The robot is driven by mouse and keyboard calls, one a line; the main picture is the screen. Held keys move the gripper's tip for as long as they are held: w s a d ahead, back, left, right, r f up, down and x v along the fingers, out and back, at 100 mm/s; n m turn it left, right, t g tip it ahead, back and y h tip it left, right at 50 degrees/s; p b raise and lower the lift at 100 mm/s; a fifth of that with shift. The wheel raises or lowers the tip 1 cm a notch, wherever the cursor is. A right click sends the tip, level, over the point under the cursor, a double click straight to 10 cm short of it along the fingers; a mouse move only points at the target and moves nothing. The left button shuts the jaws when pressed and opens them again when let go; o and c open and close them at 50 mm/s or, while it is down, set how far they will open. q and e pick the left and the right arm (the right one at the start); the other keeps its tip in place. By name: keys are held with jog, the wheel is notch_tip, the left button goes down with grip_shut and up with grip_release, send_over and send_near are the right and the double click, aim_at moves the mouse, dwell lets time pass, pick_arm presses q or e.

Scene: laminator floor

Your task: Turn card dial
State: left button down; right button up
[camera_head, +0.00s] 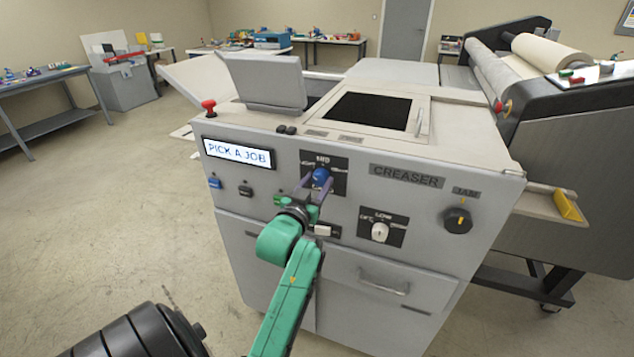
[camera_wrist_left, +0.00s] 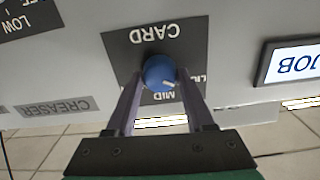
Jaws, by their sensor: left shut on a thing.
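The card dial (camera_head: 320,175) is a blue knob on a dark plate on the front of the grey creaser (camera_head: 460,283). In the left wrist view the blue dial (camera_wrist_left: 159,73) sits on the plate marked CARD, upside down in that view, with a pale pointer line on its lower right, near MID. My left gripper (camera_head: 319,187) is shut on the dial, one finger on each side of it; it also shows in the left wrist view (camera_wrist_left: 158,88). My right gripper is not in view.
A lit display (camera_head: 237,152) reads PICK A JOB. A white dial (camera_head: 379,232) marked LOW and a black knob (camera_head: 458,219) are to the right. A red button (camera_head: 208,107) stands on the top left corner. Open floor lies left.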

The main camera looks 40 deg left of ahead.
pick_arm(q)
jog(key=m+p, duration=0.1)
jog(key=m, duration=0.4)
jog(key=m+p, duration=0.1)
jog(key=m, duration=0.4)
jog(key=shift+r, duration=0.1)
jog(key=shift+m, duration=0.5)
jog(key=shift+r, duration=0.1)
